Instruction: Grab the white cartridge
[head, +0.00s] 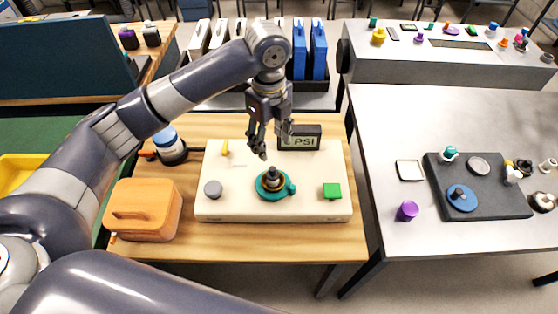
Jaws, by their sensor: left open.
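No single thing is clearly marked as the white cartridge. Several upright white slabs (219,35) stand in a black rack at the back, left of the blue ones. A white container with a blue band (166,138) sits in a dark round holder at the left of the wooden table. My left gripper (271,143) is open and empty, pointing down above the cream panel, in front of the dark PSI display (300,137). It is to the right of the white container and nearer than the rack. My right gripper is not in view.
The cream panel (230,206) carries a teal ring with a dark knob (272,180), a green block (332,191) and a grey disc (212,189). An orange box (145,208) stands at left. Blue slabs (318,50) share the rack. A grey table (400,120) is at right.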

